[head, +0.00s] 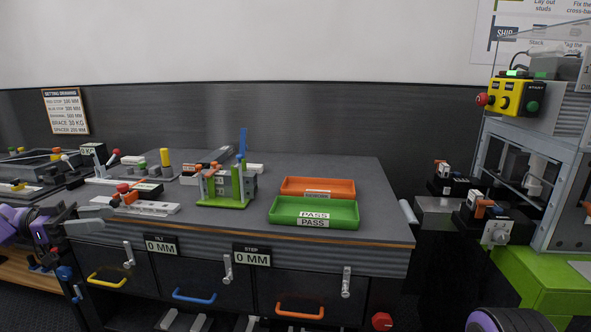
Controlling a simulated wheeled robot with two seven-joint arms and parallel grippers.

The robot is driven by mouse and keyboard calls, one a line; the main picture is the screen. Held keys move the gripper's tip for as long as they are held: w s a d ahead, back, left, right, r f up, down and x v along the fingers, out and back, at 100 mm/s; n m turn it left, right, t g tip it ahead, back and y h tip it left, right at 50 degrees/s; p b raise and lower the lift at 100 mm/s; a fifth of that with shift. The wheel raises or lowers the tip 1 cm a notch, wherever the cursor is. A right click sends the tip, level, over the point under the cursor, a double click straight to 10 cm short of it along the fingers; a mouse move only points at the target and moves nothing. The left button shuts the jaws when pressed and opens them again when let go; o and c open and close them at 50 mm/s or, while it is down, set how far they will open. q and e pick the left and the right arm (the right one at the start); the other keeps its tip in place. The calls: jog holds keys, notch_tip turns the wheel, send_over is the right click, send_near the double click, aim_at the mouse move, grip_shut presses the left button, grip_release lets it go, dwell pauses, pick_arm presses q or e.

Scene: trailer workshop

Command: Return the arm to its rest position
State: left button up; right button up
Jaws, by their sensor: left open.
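My left gripper (97,219) comes in from the left edge, in front of the workbench's (240,165) left front corner. Its two grey fingers are apart, and I see nothing between them. The purple and dark parts of my left arm show behind it at the left edge. My right gripper is not in view; a purple rounded part of mine shows at the bottom right.
A green PASS tray (345,212) and an orange tray (317,187) sit on the bench right of a green fixture (225,198). Clamp fixtures (135,203) crowd the left. Drawers with coloured handles line the front. A machine with a yellow control box (512,97) stands right.

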pick_arm(q)
jog(key=w+d+f+n+t+y, duration=0.2)
jog(key=w+f+n+t+y, duration=0.1)
jog(key=w+f+n+t, duration=0.4)
jog(key=w+d+f+n+t+y, duration=0.2)
jog(key=d+f+n+t+y, duration=0.15)
jog(key=t, duration=0.45)
jog(key=s+d+f+n+g+y, duration=0.25)
jog(key=f+n+y, duration=0.25)
jog(key=f, duration=0.6)
jog(key=s+d+f+n+g+y, duration=0.1)
jog(key=s+d+f+n+y, duration=0.15)
jog(key=f+n+y, duration=0.55)
jog(key=s+d+f+g, duration=0.2)
jog(key=s+f+g, duration=0.2)
jog(key=s+f, duration=0.45)
jog(key=s+d+f+g, duration=0.2)
jog(key=s+f+g, duration=0.2)
jog(key=s+f, duration=0.45)
jog(key=s+d+f+m+g, duration=0.1)
jog(key=s+g, duration=0.4)
jog(key=s, duration=1.7)
jog(key=shift+d+f+m+y, duration=0.3)
jog(key=shift+d+m+y, duration=0.15)
jog(key=shift+d, duration=0.25)
jog(key=shift+g, duration=0.25)
jog(key=shift+c, duration=0.2)
